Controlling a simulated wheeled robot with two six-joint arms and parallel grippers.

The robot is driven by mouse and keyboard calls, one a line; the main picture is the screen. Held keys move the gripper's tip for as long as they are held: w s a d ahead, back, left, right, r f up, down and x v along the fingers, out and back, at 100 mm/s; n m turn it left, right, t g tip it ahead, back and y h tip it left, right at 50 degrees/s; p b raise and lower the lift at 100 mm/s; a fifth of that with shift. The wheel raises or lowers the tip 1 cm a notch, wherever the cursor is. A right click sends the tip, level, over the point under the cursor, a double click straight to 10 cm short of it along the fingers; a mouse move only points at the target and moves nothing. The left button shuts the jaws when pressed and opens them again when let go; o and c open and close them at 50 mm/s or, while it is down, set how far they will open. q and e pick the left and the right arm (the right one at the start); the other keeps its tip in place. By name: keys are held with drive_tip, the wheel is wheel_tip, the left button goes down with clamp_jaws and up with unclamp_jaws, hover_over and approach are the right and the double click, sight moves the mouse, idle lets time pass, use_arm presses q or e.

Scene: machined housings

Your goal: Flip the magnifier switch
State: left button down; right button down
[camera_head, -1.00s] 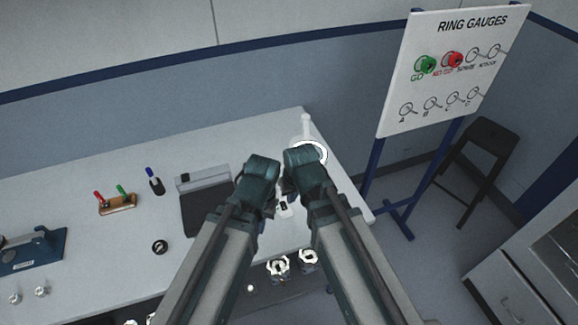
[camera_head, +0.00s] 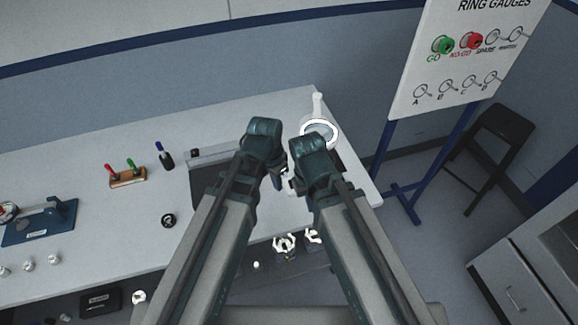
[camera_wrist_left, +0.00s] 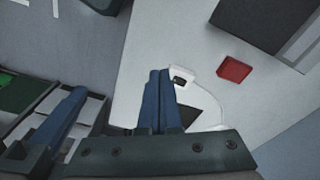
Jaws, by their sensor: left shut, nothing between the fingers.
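The magnifier (camera_head: 319,132) has a bright white ring and a white post, and stands near the table's right end. A small white switch box with a dark rocker (camera_wrist_left: 181,79) lies on the table in the left wrist view, with a pale cable curving from it. In the head view only a bit of white shows between my grippers there. My left gripper (camera_wrist_left: 160,75) is shut and empty, its blue fingertips just beside the switch box; I cannot tell whether they touch. It also shows in the head view (camera_head: 279,178). My right gripper (camera_head: 312,160) is close beside it, its fingertips hidden.
A red block (camera_wrist_left: 235,69) lies beside the switch box. A dark plate (camera_head: 203,185) lies left of my left arm. A marker stand (camera_head: 128,177), a black ring (camera_head: 169,220) and a blue fixture (camera_head: 45,222) are farther left. The gauge board (camera_head: 455,65) stands right of the table.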

sight(289, 183)
use_arm(q)
drive_tip(key=w+d+r+m+t+h+p, duration=0.1)
drive_tip(key=w+r+m, duration=0.2)
drive_tip(key=w+m, duration=0.2)
drive_tip(key=shift+w+h, duration=0.4)
drive_tip(key=shift+w, duration=0.75)
drive_tip(key=shift+d+f, duration=0.1)
drive_tip(key=shift+f, duration=0.05)
drive_tip(key=b+x, duration=0.8)
drive_tip(key=a+b+x, duration=0.1)
drive_tip(key=b+x, duration=0.3)
drive_tip(key=x, duration=0.1)
drive_tip(key=shift+w+d+f+b, duration=0.1)
drive_tip(key=shift+w+f+b, duration=0.1)
drive_tip(key=shift+b, duration=0.1)
drive_tip(key=shift+f, duration=0.2)
drive_tip(key=shift+w, duration=0.1)
